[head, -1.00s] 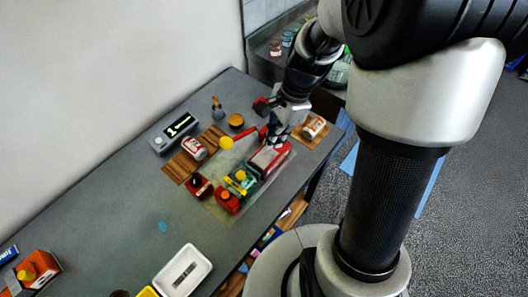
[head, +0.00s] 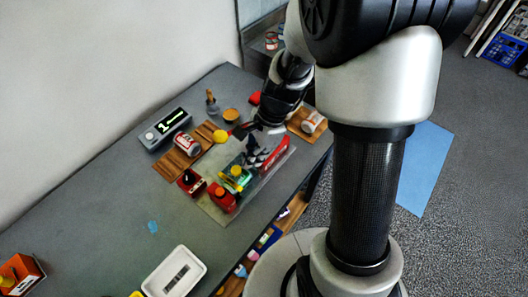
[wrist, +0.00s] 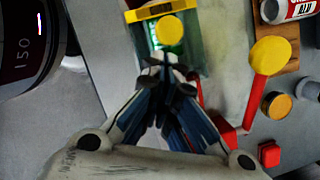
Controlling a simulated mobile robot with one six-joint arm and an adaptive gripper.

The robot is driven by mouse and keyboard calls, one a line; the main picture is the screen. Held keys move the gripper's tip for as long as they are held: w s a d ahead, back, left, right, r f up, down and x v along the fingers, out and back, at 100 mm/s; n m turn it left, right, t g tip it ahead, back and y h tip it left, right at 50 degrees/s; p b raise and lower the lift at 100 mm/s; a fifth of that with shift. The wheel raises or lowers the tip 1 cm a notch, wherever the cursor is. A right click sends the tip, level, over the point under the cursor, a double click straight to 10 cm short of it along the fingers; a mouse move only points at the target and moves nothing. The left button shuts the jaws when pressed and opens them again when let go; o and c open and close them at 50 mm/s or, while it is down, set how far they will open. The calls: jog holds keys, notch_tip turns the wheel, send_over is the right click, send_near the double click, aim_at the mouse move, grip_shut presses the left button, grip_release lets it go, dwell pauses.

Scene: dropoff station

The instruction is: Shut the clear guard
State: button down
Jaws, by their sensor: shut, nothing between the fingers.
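The clear guard (wrist: 192,45) looks like a greenish see-through cover with a yellow bar along one edge, over a round yellow button (wrist: 170,30). In the head view the guard's green and yellow unit (head: 236,178) sits on a pale plate (head: 213,208) on the grey table. I cannot tell how far the guard stands open. My gripper (head: 258,156) is shut and empty, low over the plate, just right of the unit. In the wrist view my gripper's fingertips (wrist: 165,65) are at the guard's near edge; I cannot tell whether they touch it. The fingers hide part of it.
A red lever with a yellow ball (head: 220,136) stands behind the unit. Cans (head: 186,144) lie on wooden boards. The table's front left is mostly clear around a white tray (head: 174,273).

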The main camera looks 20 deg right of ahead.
jog(key=shift+a, duration=0.25)
jog(key=shift+s+a+p, duration=0.2)
jog(key=shift+s+a, duration=0.1)
jog(key=shift+a, duration=0.2)
jog(key=shift+s+a+p, duration=0.15)
jog(key=shift+s+a, duration=0.15)
jog(key=shift+a, duration=0.2)
jog(key=shift+d, duration=0.1)
jog(key=shift+d, duration=0.2)
jog(key=d+r, duration=0.1)
jog(key=d+p, duration=0.1)
jog(key=d, duration=0.1)
jog(key=d+r+p, duration=0.1)
jog(key=shift+w+d+r, duration=0.2)
jog(key=shift+w+r, duration=0.05)
jog(key=shift+r, duration=0.05)
jog(key=p+v, duration=0.3)
jog(key=v, duration=0.4)
jog(key=shift+r, duration=0.45)
